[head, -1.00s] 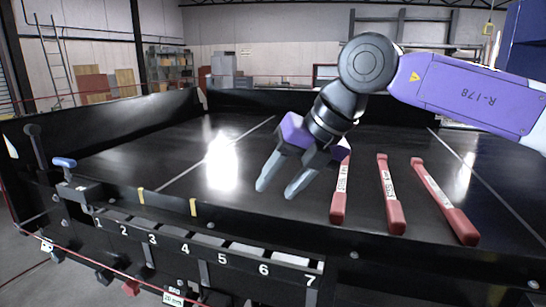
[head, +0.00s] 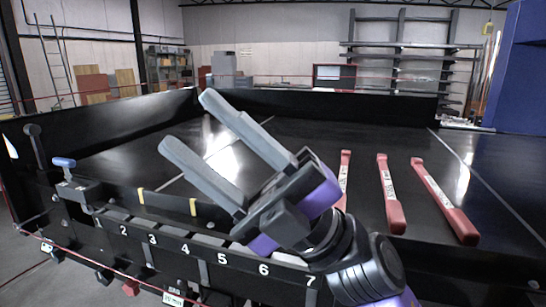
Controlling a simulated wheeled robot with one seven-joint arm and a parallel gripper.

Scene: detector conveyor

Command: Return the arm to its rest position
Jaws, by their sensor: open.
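My gripper (head: 182,121) fills the lower middle of the head view, with its two long grey fingers apart and nothing between them. The fingers point up and to the left, and the purple and black wrist comes in from the bottom right. It is in front of the black conveyor bed (head: 290,150) and hides part of the front rail and some numbered slots. My arm's upper links are out of view.
Three red bars with white labels lie on the bed at the right: one partly hidden (head: 345,165), a middle one (head: 390,196) and a right one (head: 444,202). A blue-handled lever (head: 64,162) stands at the front left. Dark walls (head: 320,104) edge the bed.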

